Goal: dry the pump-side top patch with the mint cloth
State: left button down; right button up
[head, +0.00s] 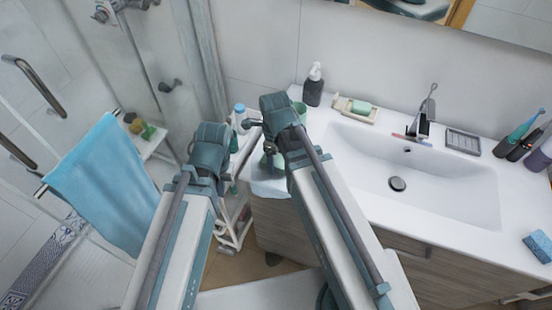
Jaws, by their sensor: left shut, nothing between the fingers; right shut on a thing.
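My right gripper (268,164) points down under its wrist, partly behind my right arm. It is shut, and a pale mint-coloured cloth (266,188) shows just below it by the counter's left end. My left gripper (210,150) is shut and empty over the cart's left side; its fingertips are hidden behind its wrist. The white cart (232,235) stands between shower and counter, largely covered by my arms. The top patch is not discernible. A bottle with a blue cap (239,114) stands at the cart's back.
The counter (330,150) with its sink (440,185) lies right of the cart. A dark pump bottle (313,88), green cup (300,112) and soap dish (357,108) stand at its back left. A blue towel (105,185) hangs at the left.

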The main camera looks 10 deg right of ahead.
jog(key=shift+f+b, duration=0.7)
jog(key=shift+f, duration=0.05)
dwell(0.3)
jog(key=shift+w+d+r, duration=0.1)
jog(key=shift+w+d, duration=0.5)
jog(key=shift+w, duration=0.3)
jog(key=shift+w+d+r, duration=0.1)
jog(key=shift+w+d, duration=0.45)
jog(key=shift+w, duration=0.3)
jog(key=shift+d, duration=0.1)
jog(key=shift+w+d+f, duration=0.1)
jog(key=shift+w+d, duration=0.5)
jog(key=shift+w, duration=0.35)
jog(key=shift+w+d+f, duration=0.1)
jog(key=shift+w+d, duration=0.5)
jog(key=shift+w, duration=0.3)
jog(key=shift+s, duration=0.15)
